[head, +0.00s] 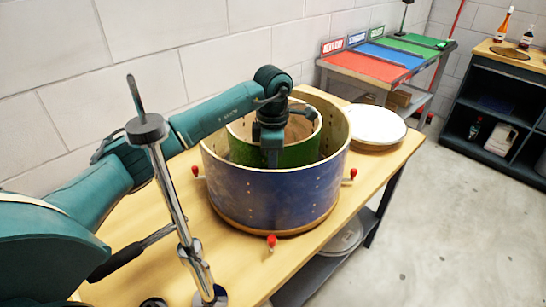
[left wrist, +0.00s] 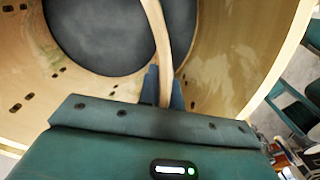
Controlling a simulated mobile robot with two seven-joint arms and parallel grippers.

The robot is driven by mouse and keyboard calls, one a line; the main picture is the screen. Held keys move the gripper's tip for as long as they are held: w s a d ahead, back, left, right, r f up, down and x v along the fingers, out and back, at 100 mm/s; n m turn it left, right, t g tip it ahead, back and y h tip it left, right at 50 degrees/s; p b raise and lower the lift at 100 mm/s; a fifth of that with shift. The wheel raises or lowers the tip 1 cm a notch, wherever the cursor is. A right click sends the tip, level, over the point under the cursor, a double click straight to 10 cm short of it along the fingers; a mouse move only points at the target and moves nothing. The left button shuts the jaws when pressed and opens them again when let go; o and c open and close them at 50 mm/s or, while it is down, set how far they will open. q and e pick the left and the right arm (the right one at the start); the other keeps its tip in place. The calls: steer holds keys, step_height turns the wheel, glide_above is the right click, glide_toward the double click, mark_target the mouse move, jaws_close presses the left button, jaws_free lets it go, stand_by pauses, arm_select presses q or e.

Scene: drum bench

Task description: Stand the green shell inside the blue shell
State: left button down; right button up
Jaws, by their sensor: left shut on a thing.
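The blue shell (head: 270,200) stands upright on the wooden bench, open at the top, with a pale wood inside. The green shell (head: 243,150) is smaller and sits within the blue shell's ring, its upper part showing above the near rim. Its lower edge is hidden, so I cannot tell whether it touches the bottom. My left gripper (head: 271,150) reaches down over the green shell and is shut on its wall. In the left wrist view the green shell's rim (left wrist: 158,35) runs between the fingers (left wrist: 165,92). My right gripper is out of view.
Red-tipped pegs (head: 272,242) surround the blue shell. A white drumhead (head: 376,124) lies on the bench behind, to the right. A chrome stand (head: 170,190) rises in front of my left arm. A side table with red, blue and green mats (head: 366,66) stands farther back.

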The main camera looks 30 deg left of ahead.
arm_select(q)
steer(key=shift+w+f+b, duration=0.1)
steer(key=shift+f+b, duration=0.1)
steer(key=shift+b, duration=0.1)
steer(key=c, duration=1.6)
jaws_free()
step_height(320, 180, up, 13)
steer(key=shift+f+b, duration=0.2)
steer(key=shift+b, duration=0.25)
